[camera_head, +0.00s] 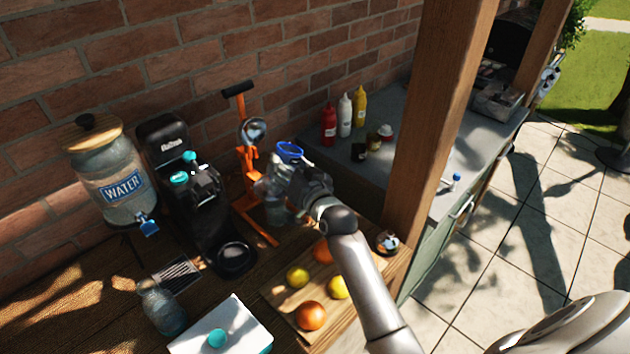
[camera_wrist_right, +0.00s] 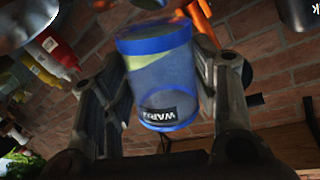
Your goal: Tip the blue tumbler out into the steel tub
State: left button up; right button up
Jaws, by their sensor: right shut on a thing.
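The blue tumbler (camera_head: 289,150) shows its blue rim above my right gripper (camera_head: 284,183), in front of the brick wall. In the right wrist view the tumbler (camera_wrist_right: 160,82) is see-through blue with blue end bands and a dark label. It sits between the two fingers of the right gripper (camera_wrist_right: 163,100), which is shut on it. I cannot tell its exact tilt or what is inside. A grey metal container (camera_head: 497,103), perhaps the steel tub, stands on the far counter at the back right. My left gripper is not in view.
An orange juicer (camera_head: 248,160) stands beside the gripper, with a black coffee machine (camera_head: 190,190) and water dispenser (camera_head: 108,175) farther left. Fruit lies on a board (camera_head: 277,291). A wooden post (camera_head: 435,120) rises between here and the far counter. Sauce bottles (camera_head: 345,115) stand behind.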

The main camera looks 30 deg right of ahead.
jog(key=shift+w+d+f+m+b, duration=0.15)
jog(key=shift+d+f+m+b, duration=0.1)
jog(key=shift+d+m+b, duration=0.4)
jog(key=shift+w+d+r+m+g+y+p, duration=0.15)
jog(key=shift+d+r+m+g+y+p, duration=0.2)
jog(key=shift+r+m+p, duration=0.4)
jog(key=shift+a+f+m, duration=0.1)
jog(key=shift+f+m, duration=0.35)
jog(key=shift+m, duration=0.05)
jog(key=shift+f+m+y, duration=0.2)
jog(key=shift+m+y, duration=0.05)
jog(key=shift+m, duration=0.25)
jog(key=shift+r+m+g, duration=0.25)
jog(key=shift+r+m, duration=0.05)
jog(key=shift+r, duration=0.05)
jog(key=shift+r+m+p, duration=0.15)
jog(key=shift+m+p, duration=0.15)
jog(key=shift+p, duration=0.15)
jog(key=shift+f+m+y, duration=0.25)
jog(key=shift+m+y, duration=0.15)
jog(key=shift+d+f+m, duration=0.2)
jog(key=shift+m, duration=0.2)
